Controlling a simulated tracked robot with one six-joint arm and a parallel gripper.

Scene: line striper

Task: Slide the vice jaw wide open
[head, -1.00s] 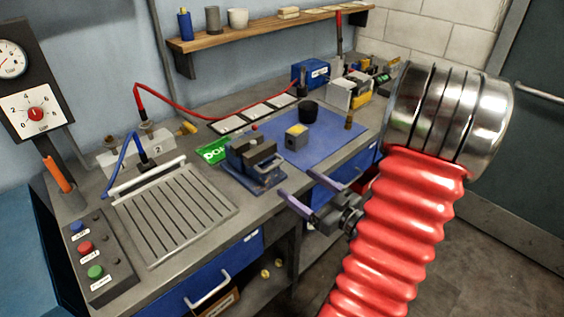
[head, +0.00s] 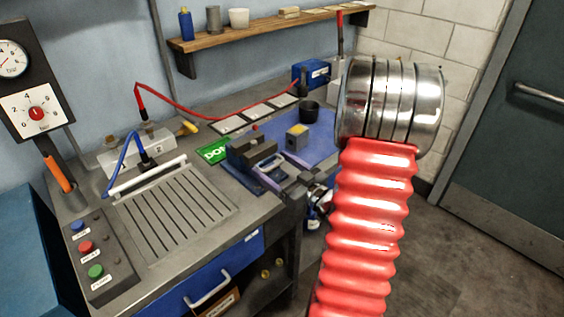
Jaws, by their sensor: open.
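The vice (head: 240,152) is a dark grey block on a blue base, on the bench just right of the slatted grey plate. Its right side, with a pale loop-like part, is partly covered by my gripper. My gripper (head: 276,168) has purple-grey fingers and reaches in from the right at the vice's right side. It is open, with the fingers apart around the vice's right part. I cannot tell whether they touch it, or how wide the vice jaw stands.
A small grey block with a yellow top (head: 297,137) and a black cup (head: 309,111) stand on the blue mat behind the vice. A green sign (head: 213,151) lies left of it. My red bellows arm hides the bench's right end.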

